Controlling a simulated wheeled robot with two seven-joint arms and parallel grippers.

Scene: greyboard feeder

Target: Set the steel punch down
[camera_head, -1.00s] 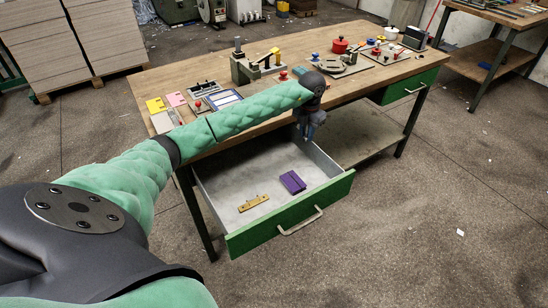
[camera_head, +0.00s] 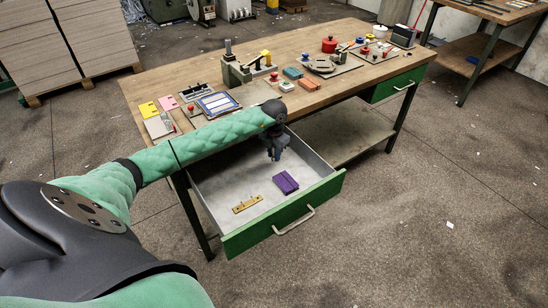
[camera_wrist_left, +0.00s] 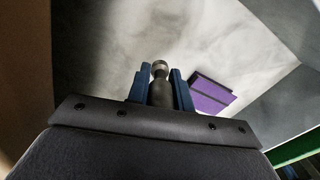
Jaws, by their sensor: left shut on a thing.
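The steel punch (camera_wrist_left: 160,88) is a short grey metal cylinder with a lighter tip, seen in the left wrist view between the two blue fingers. My left gripper (camera_wrist_left: 160,82) is shut on it. The punch is too small to make out there. Whether it touches the drawer floor I cannot tell. My right gripper is not in view.
A purple block (camera_head: 285,182) and a brass plate with holes (camera_head: 247,204) lie on the drawer floor; the purple block also shows in the wrist view (camera_wrist_left: 210,94). The drawer's left and back floor is bare. The workbench (camera_head: 160,85) above carries several tools and parts.

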